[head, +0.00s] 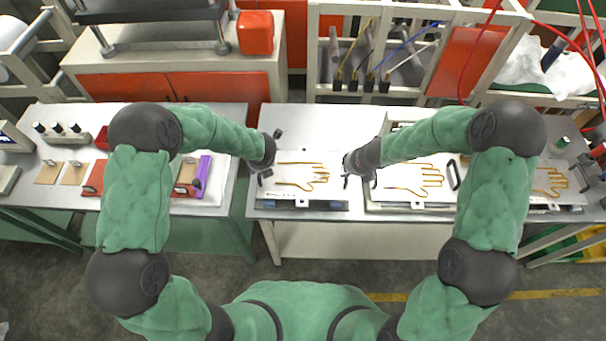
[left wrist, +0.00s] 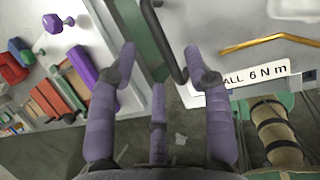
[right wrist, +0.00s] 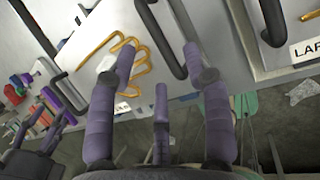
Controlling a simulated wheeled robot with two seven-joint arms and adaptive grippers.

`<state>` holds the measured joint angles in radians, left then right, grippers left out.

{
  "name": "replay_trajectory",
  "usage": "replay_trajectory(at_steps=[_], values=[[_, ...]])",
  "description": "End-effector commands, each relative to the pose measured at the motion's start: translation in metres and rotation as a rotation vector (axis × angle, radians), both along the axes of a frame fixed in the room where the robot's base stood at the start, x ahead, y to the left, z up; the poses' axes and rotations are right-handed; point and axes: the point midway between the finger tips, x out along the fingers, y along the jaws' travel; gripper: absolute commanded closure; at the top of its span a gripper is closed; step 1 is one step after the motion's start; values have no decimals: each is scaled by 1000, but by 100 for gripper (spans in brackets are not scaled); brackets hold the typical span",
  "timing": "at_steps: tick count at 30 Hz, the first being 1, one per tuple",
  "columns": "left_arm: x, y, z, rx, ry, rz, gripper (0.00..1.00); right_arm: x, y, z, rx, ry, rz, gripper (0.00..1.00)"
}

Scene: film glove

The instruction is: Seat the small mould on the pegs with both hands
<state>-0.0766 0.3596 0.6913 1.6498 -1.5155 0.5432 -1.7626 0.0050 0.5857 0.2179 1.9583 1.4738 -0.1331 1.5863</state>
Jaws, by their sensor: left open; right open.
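The small mould (head: 290,170) is a pale plate with an orange hand outline, lying flat on the middle bench. Part of its label, "ALL 6 N m" (left wrist: 255,75), shows in the left wrist view. My left gripper (left wrist: 162,65) is open at its left side, with the black left handle (left wrist: 163,40) between the fingers. My right gripper (right wrist: 160,60) is open at the other side, with the black right handle (right wrist: 162,40) between its fingers. Neither gripper is closed on a handle. The pegs cannot be made out, and I cannot tell whether the plate rests on them.
The large mould (head: 405,170) lies close on the right, its black handle (right wrist: 270,20) near my right gripper. A third hand plate (head: 548,178) lies farther right. The left bench (head: 225,180) holds blocks and a purple piece (head: 203,175), with a gap between benches.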

Motion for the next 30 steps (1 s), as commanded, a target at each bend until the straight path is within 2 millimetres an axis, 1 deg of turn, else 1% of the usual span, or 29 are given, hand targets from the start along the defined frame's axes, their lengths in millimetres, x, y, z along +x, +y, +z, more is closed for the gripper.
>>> replay_trajectory(at_steps=[3, 6, 12, 17, 26, 27, 29, 30], values=[[6, 3, -16, -1, 2, 2, 50, 6, 4, -17, 0, 2, 1, 50], [11, 6, -29, -1, 2, 0, 50, 11, 6, -29, 1, 2, 2, 50], [20, 10, -47, -1, 0, 2, 50, 19, 10, -47, 1, 1, 1, 50], [22, 11, -53, 0, 0, 1, 50, 22, 11, -53, 1, 0, 0, 50], [23, 11, -54, -1, -1, 0, 50, 22, 12, -54, 1, 0, 0, 50], [23, 11, -54, -1, -1, 0, 61, 22, 12, -54, 1, 0, 0, 61], [23, 11, -54, -1, -1, 0, 78, 22, 12, -54, 1, 0, 1, 78], [23, 11, -54, -1, -1, 0, 90, 22, 12, -54, 1, 0, 1, 90]])
